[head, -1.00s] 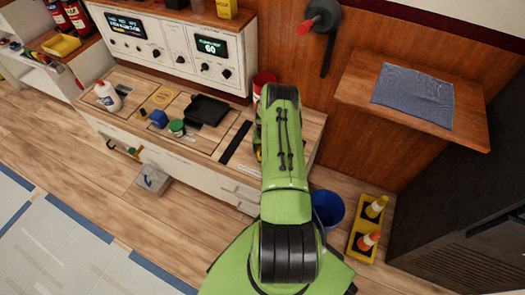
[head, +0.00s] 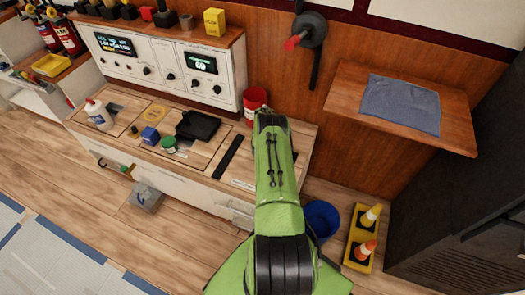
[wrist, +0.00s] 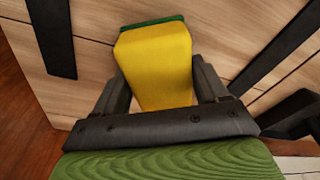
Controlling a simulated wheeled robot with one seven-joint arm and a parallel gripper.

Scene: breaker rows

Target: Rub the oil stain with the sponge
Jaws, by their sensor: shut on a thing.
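In the wrist view, a yellow sponge (wrist: 155,62) with a green far edge sits between the two dark fingers of my gripper (wrist: 160,78). My gripper is shut on it, over a wood-grained surface with dark strips. I cannot tell whether the sponge touches that surface. In the head view, my green arm reaches over the right part of the workbench (head: 240,178) and hides my gripper and the sponge. I cannot make out an oil stain for certain in either view.
On the bench are a white bottle (head: 99,115), a blue block (head: 150,136), a green-lidded jar (head: 169,145), a black tray (head: 198,126) and a red can (head: 254,103). A console (head: 160,65) stands behind. A blue bucket (head: 322,218) and cones (head: 365,248) stand on the floor at right.

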